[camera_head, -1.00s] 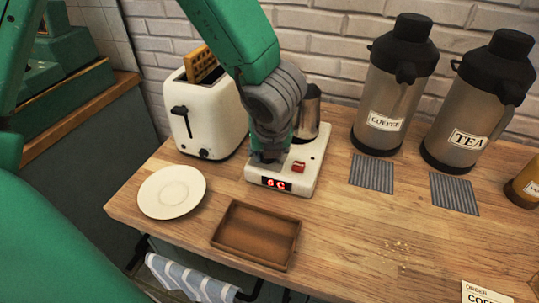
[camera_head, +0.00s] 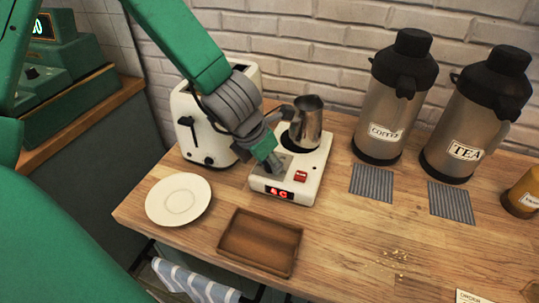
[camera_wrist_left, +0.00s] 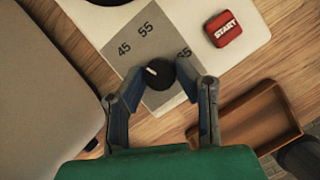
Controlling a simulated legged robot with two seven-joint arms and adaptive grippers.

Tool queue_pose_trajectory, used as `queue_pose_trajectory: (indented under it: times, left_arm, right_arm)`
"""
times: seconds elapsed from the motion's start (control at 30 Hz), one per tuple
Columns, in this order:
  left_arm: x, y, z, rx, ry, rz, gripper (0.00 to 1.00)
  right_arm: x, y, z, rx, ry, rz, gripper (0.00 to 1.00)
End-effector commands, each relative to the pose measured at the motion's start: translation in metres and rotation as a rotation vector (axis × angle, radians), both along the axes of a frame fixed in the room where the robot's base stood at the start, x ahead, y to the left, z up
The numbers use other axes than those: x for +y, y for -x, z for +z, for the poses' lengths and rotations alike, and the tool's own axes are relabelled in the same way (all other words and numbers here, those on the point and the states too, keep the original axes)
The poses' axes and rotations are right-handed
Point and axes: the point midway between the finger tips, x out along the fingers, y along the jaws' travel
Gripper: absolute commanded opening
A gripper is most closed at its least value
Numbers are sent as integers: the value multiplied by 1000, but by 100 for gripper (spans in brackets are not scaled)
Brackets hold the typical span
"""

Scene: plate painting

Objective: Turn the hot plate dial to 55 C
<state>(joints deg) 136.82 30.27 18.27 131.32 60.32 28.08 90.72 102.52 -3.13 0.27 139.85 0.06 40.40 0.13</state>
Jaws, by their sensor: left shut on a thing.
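The hot plate (camera_head: 318,160) is a white unit with a grey dial panel, a red START button (camera_head: 300,176) and a red display (camera_head: 279,193) whose digits are hard to read. The black dial (camera_wrist_left: 160,74) shows in the left wrist view. Its white mark points left, roughly toward the 45 side. The labels 45, 55 and 65 surround it, with 55 above. My left gripper (camera_head: 268,160) reaches the dial panel at a slant, and its fingers (camera_wrist_left: 160,98) are shut on the dial from both sides. My right gripper is not in view.
A steel pitcher (camera_head: 307,122) stands on the hot plate's back. A white toaster (camera_head: 200,132) is close on the left. A white plate (camera_head: 178,199) and a brown tray (camera_head: 260,242) lie in front. Coffee (camera_head: 392,100) and tea (camera_head: 474,115) dispensers stand right.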

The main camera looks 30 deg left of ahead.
Motion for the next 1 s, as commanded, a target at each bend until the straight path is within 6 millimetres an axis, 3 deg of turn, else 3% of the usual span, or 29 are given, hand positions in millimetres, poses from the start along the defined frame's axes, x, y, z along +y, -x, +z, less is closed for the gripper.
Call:
queue_pose_trajectory:
  times: [0.6,1.0]
  left_arm:
    - [3,-3,5,-2,-7,-564,0]
    - [4,-4,2,-2,-7,-783,0]
  right_arm:
    - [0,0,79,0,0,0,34]
    - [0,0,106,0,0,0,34]
